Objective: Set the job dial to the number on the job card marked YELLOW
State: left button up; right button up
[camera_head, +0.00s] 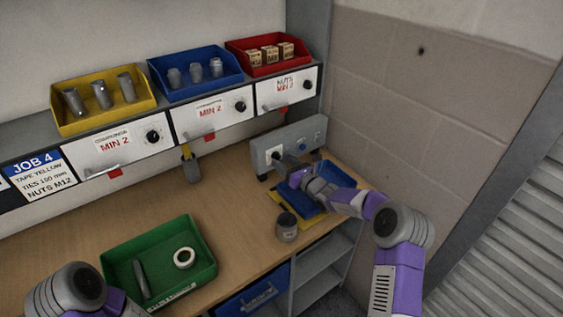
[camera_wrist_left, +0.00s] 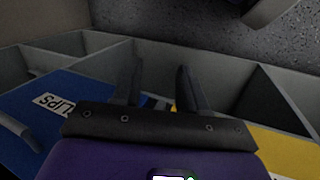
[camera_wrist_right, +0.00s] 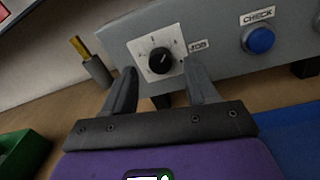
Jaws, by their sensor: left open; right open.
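The job dial (camera_wrist_right: 161,61) is a black knob on a white square plate marked JOB, on the front of a grey box (camera_head: 262,153); its small numbers are too blurred to read surely. My right gripper (camera_wrist_right: 160,80) is open in front of the dial, a finger on each side in the picture; I cannot tell whether they touch it. In the head view it is partly hidden by its own wrist. The job card (camera_head: 40,173) under the shelf reads JOB 4, TAPE YELLOW, TIES 100 mm, NUTS M12. My left gripper (camera_wrist_left: 157,85) is open and empty, above compartments below the bench.
A blue CHECK button (camera_wrist_right: 258,40) sits right of the dial. A green tray (camera_head: 118,250) holds a ring and a grey rod. A grey cup (camera_head: 287,228) stands near the bench edge. Yellow, blue and red bins line the shelf. A blue tray (camera_head: 310,207) lies below my right wrist.

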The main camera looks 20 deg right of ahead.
jog(key=shift+x, duration=1)
